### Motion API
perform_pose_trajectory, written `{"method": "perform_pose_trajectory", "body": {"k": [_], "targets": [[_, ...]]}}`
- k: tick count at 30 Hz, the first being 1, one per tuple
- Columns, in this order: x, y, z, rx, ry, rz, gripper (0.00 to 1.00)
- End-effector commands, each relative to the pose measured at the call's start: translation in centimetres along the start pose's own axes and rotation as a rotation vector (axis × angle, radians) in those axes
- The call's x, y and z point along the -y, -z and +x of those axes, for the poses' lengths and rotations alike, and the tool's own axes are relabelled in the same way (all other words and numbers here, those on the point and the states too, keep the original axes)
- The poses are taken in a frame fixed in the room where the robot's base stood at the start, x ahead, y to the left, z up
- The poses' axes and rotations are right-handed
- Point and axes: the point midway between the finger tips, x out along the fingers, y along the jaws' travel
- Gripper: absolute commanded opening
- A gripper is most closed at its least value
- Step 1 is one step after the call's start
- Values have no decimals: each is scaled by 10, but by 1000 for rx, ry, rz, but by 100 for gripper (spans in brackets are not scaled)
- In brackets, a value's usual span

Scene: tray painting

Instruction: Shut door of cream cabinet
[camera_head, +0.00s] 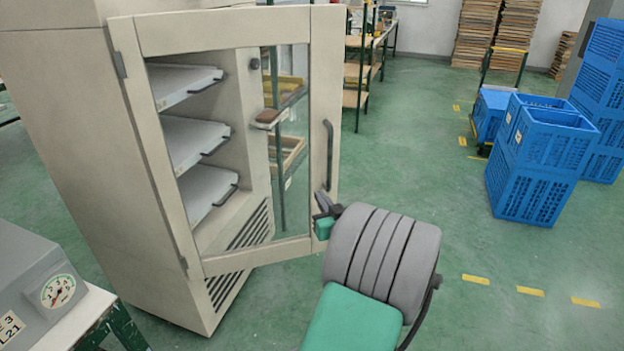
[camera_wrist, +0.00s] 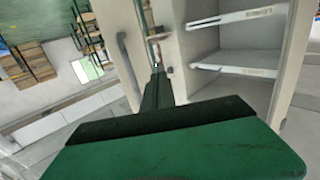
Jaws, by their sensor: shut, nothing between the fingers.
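The cream cabinet (camera_head: 60,120) stands at the left in the head view. Its framed door (camera_head: 325,60), with a see-through pane, stands open, hinged on the left, and the shelves inside show. A dark bar handle (camera_head: 329,150) is on the door's free right side; it also shows in the wrist view (camera_wrist: 127,55). My gripper (camera_head: 324,208) is shut and empty, close to the lower right edge of the door, below the handle. I cannot tell whether it touches the door. In the wrist view, my green gripper (camera_wrist: 157,75) points toward the door frame.
Blue crates (camera_head: 535,165) are stacked on the right. A grey device with a dial (camera_head: 58,290) sits at the lower left, near the cabinet. Shelving with green posts (camera_head: 357,75) is behind.

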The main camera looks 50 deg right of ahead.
Motion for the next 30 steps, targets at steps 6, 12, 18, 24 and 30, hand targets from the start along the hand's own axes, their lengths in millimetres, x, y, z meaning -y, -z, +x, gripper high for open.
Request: {"method": "perform_pose_trajectory", "body": {"k": [6,12,18,24,30], "targets": [[-18,4,11,-34,-42,5,0],[-18,7,53,-33,-39,4,0],[-20,8,96,-32,-39,4,0],[-22,8,127,-32,-41,5,0],[-22,7,135,-32,-43,5,0]]}}
